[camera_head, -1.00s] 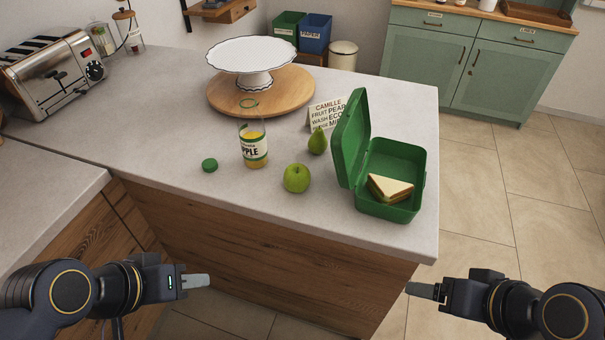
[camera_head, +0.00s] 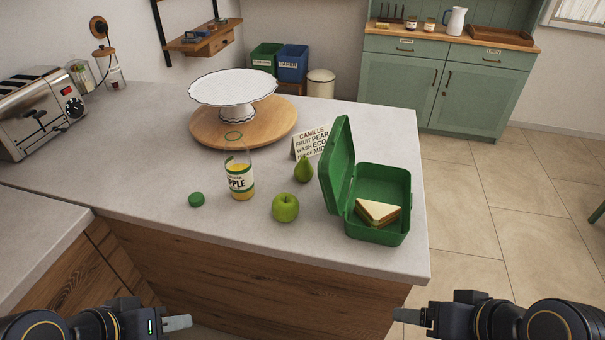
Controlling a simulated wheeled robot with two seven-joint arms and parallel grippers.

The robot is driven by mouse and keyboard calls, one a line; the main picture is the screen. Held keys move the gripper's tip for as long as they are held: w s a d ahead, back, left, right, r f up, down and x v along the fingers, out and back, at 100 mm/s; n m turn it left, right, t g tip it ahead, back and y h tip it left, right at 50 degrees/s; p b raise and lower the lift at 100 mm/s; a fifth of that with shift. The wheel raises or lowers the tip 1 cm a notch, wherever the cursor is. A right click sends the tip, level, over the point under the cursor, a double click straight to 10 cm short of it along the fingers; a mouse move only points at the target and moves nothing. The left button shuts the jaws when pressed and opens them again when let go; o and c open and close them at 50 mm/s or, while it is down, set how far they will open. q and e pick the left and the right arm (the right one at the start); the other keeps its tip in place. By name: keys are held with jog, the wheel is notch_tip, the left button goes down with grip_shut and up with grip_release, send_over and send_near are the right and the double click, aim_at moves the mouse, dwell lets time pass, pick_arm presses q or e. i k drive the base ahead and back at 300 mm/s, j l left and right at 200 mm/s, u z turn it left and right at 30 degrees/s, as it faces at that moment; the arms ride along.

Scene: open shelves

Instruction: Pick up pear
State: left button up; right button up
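The green pear (camera_head: 303,170) stands upright on the grey counter (camera_head: 150,178), in front of a small lettered card (camera_head: 310,144) and left of the open green lunchbox (camera_head: 378,238). Nothing holds it. My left gripper (camera_head: 178,322) is at the bottom left, in front of and below the counter's front edge, well away from the pear. My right gripper (camera_head: 408,315) is at the bottom right, also apart from the counter. Both look empty. Each is seen from the side, so the gap between its fingers cannot be made out.
A green apple (camera_head: 285,208), a juice bottle (camera_head: 239,178) and its green cap (camera_head: 196,200) stand near the pear. The lunchbox holds a sandwich (camera_head: 377,213). A white cake stand (camera_head: 233,88) on a round board (camera_head: 200,132) is behind.

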aim_at(304, 171)
jog(key=u, duration=0.4)
jog(key=l+u, duration=0.1)
jog(key=u, duration=0.7)
jog(key=k+l+u, duration=0.1)
jog(key=u, duration=0.3)
jog(key=i+l, duration=0.1)
jog(key=l, duration=0.2)
jog(key=i+l, duration=0.1)
jog(key=l, duration=0.2)
